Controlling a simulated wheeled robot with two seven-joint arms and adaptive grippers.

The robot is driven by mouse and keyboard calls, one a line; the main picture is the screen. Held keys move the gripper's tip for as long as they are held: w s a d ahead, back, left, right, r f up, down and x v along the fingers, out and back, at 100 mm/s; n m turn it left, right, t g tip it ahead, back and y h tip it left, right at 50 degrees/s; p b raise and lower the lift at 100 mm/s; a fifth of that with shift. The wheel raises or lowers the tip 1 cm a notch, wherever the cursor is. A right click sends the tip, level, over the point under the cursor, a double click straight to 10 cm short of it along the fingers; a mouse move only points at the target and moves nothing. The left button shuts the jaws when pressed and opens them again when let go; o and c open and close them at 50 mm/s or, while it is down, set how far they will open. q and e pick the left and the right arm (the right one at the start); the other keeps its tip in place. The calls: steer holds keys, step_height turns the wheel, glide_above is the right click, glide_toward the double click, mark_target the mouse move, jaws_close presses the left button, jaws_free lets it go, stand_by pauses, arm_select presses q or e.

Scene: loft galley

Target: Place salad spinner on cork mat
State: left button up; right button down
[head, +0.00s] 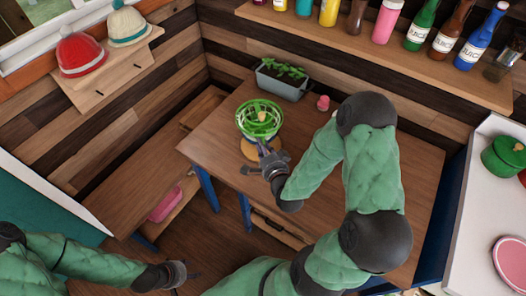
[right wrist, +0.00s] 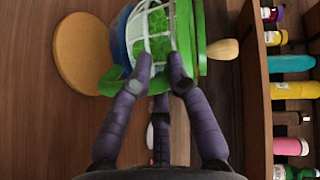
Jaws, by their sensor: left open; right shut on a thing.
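The salad spinner (head: 260,116), with a green rim and basket and a pale knob, is at the far left part of the wooden table. It also shows in the right wrist view (right wrist: 157,28), where it looks tipped. The round cork mat (head: 250,152) lies on the table, partly hidden behind the spinner and my gripper; in the right wrist view the mat (right wrist: 80,50) shows beside the spinner. My right gripper (head: 264,153) is shut on the spinner's near side. I cannot tell whether the spinner touches the mat. My left gripper (head: 187,275) is open and empty, low at the left, away from the table.
A grey planter with green plants (head: 282,80) stands behind the spinner. A small pink item (head: 323,103) is to its right. A wall shelf (head: 400,45) with several bottles runs above the table. A wooden bench (head: 150,195) stands left. The table's front left is clear.

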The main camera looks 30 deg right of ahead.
steer(key=w+d+f, duration=0.1)
steer(key=f, duration=0.1)
steer(key=w+d+f+b, duration=0.1)
steer(key=w+f+b, duration=0.1)
steer(key=f, duration=0.1)
steer(key=shift+w+d+f, duration=0.3)
steer(key=shift+w+d, duration=0.1)
steer(key=shift+f+b, duration=0.6)
steer(key=shift+f, duration=1.05)
steer(key=c, duration=1.2)
jaws_free()
steer(key=p+v, duration=0.1)
steer(key=v, duration=1.1)
steer(key=shift+a, duration=0.15)
